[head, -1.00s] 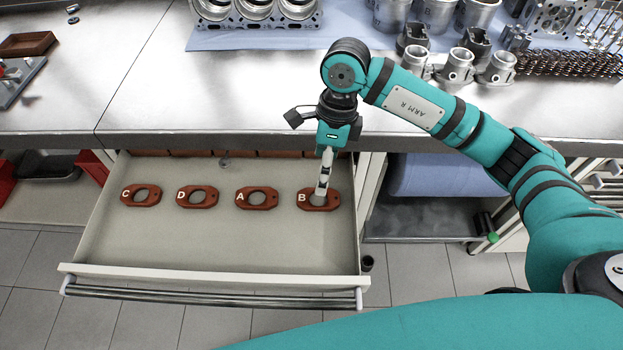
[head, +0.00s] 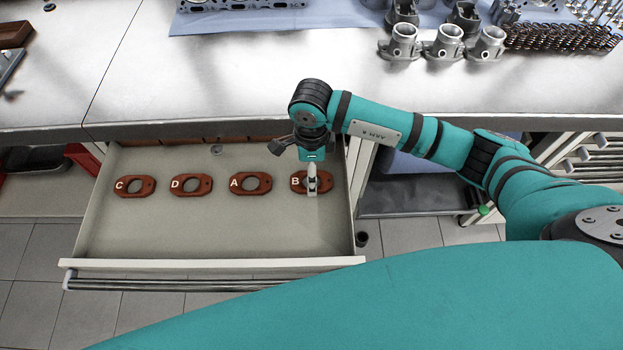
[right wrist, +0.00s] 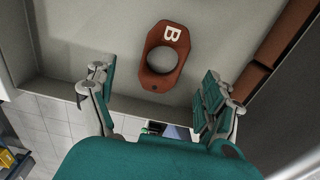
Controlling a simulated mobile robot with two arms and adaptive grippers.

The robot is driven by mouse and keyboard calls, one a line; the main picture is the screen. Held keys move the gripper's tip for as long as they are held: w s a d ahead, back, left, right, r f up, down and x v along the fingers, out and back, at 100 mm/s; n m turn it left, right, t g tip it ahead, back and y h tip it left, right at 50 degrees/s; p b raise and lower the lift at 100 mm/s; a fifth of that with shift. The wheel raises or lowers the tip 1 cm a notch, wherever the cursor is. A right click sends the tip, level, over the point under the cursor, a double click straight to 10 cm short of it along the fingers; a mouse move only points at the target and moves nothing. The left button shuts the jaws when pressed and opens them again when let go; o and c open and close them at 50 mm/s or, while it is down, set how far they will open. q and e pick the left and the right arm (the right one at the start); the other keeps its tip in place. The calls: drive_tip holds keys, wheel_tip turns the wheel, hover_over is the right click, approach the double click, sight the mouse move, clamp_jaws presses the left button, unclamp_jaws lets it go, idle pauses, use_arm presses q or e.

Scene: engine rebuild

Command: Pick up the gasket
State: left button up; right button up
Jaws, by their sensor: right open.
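Several red-brown gaskets with a round hole lie in a row on the floor of the open drawer. They are marked C (head: 134,187), D (head: 190,186), A (head: 250,184) and B (head: 325,182). My right gripper (head: 312,192) is over gasket B and hides part of it in the head view. In the right wrist view gasket B (right wrist: 183,45) lies flat ahead of the open fingers of my right gripper (right wrist: 158,95). Nothing is between the fingers. My left gripper is out of view.
The drawer (head: 220,235) has side walls and a front wall with a bar handle; its floor in front of the gaskets is clear. The metal workbench (head: 220,85) overhangs its back. Metal housings (head: 443,42) and springs (head: 560,38) stand on the bench.

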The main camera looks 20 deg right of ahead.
wheel_tip(320, 180, down, 5)
drive_tip(key=shift+w+d+p, duration=0.1)
drive_tip(key=shift+w+p, duration=0.05)
drive_tip(key=shift+p, duration=0.4)
drive_tip(key=c, duration=1.3)
